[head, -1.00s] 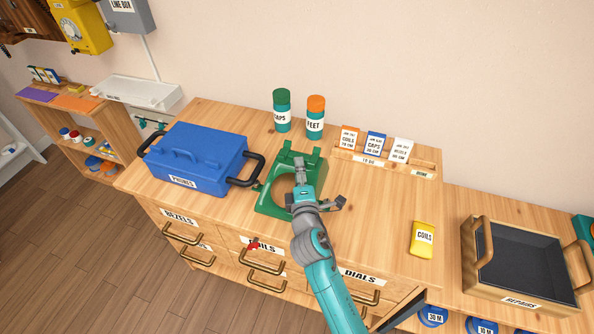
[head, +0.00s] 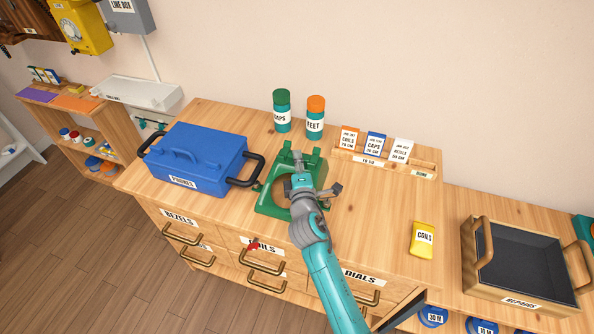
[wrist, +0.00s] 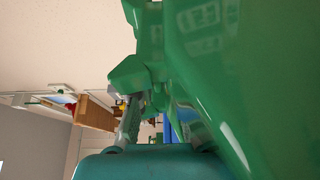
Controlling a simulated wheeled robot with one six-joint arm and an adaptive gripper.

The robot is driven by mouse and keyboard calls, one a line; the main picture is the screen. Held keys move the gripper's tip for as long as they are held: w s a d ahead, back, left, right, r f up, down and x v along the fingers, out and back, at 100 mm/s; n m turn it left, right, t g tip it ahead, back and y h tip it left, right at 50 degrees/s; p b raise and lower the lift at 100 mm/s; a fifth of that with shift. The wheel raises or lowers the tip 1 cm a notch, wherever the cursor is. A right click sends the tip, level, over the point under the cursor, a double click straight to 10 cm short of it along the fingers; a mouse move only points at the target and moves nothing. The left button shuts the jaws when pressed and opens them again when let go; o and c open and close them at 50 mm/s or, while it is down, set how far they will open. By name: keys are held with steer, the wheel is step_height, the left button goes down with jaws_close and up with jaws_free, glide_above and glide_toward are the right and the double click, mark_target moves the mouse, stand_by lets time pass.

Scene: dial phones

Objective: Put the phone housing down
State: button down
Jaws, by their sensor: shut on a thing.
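The green phone housing (head: 267,199) is on or just above the wooden bench top, with its round opening facing up. In the head view I cannot tell whether its base touches the wood. My gripper (head: 297,160) is shut on the housing near its upper back edge, and my arm covers its right part. In the wrist view the housing (wrist: 235,70) fills the right side, close to the camera, and part of a finger (wrist: 130,120) shows against it.
A blue phones box (head: 195,155) stands just left of the housing. The caps jar (head: 282,112) and feet jar (head: 315,118) stand behind it. A card rack (head: 415,170) is at the back right. A yellow coils packet (head: 423,240) lies right, with bare bench between.

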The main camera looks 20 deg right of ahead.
steer(key=shift+r, duration=0.2)
steer(key=shift+r, duration=0.2)
steer(key=s+a, duration=0.9)
steer(key=s, duration=0.4)
steer(key=s+a, duration=0.9)
steer(key=s, duration=0.4)
steer(key=shift+a, duration=0.35)
